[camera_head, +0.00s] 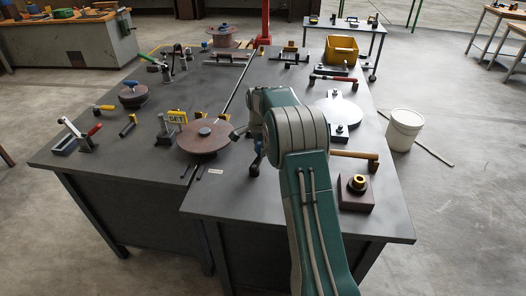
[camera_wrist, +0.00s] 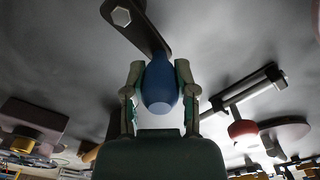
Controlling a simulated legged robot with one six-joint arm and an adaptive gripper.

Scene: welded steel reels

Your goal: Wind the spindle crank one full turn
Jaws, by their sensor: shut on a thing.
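The spindle crank shows in the wrist view as a dark flat arm (camera_wrist: 140,24) with a pale hex nut at its upper end. A blue rounded handle (camera_wrist: 161,82) sits at the other end of that arm. My gripper (camera_wrist: 160,90) has one finger on each side of the blue handle and is shut on it. In the head view my gripper (camera_head: 257,152) is low over the middle of the table, right of a round brown reel (camera_head: 203,137). My own arm hides most of the crank there.
A hammer (camera_head: 355,157) and a brown block with a brass fitting (camera_head: 357,192) lie right of my arm. A pale disc (camera_head: 338,112) is behind them. The table's front right corner is clear.

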